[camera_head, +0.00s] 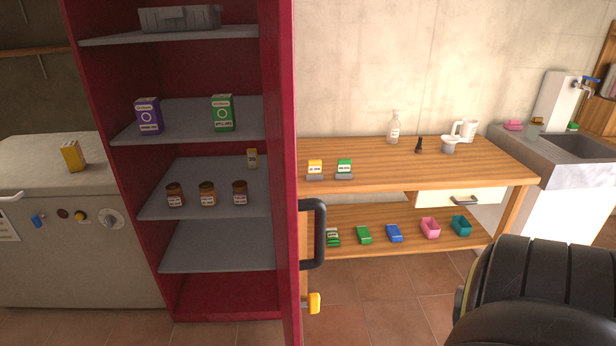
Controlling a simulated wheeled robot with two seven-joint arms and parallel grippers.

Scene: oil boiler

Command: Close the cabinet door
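The tall red cabinet (110,90) stands open at left centre, with its grey shelves showing. Its red door (283,130) is swung out toward me and seen almost edge-on. A black bar handle (318,234) sticks out from the right side of the door, and a small yellow piece (314,302) shows below it. A black ridged part, likely of my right arm, fills the lower right corner, well to the right of the handle. Neither of my grippers is in view, and nothing is seen touching the door.
Jars (207,194) and boxes (149,116) stand on the cabinet shelves. A wooden table (420,165) with bottles and small boxes stands behind and right of the door. A sink (575,150) is at far right, a pale machine (70,245) at left. Tiled floor shows between door and arm.

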